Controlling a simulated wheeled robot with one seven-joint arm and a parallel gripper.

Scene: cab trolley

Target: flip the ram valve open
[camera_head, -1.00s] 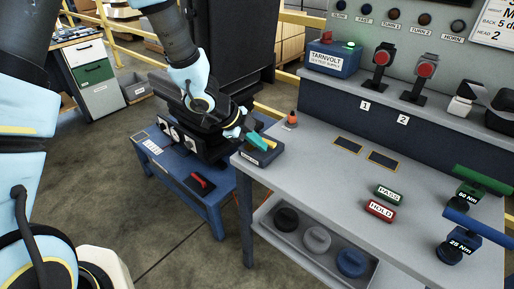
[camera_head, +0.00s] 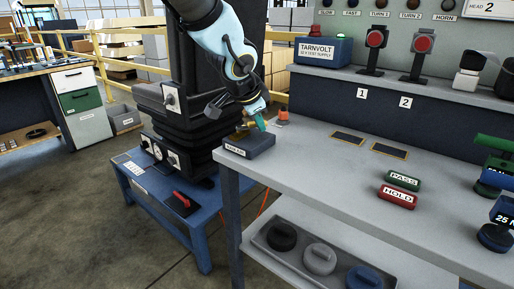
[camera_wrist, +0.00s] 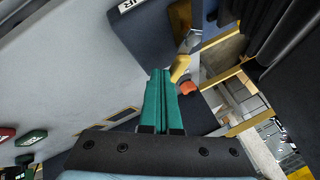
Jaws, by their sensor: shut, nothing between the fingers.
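The ram valve is a dark blue box (camera_head: 250,146) with a white label, on the near left corner of the grey bench. In the wrist view the box (camera_wrist: 145,40) is at the top, and the yellow lever (camera_wrist: 180,67) stands just beyond my fingertips. My gripper (camera_head: 261,122) is shut and empty, its teal fingers together just behind and above the box. In the wrist view the fingertips (camera_wrist: 160,73) look very close to the lever; I cannot tell whether they touch.
Green PASS (camera_head: 403,181) and red HOLD (camera_head: 397,196) blocks lie farther right. A blue stand (camera_head: 150,195) with a black seat and a red handle (camera_head: 182,199) is left of the bench.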

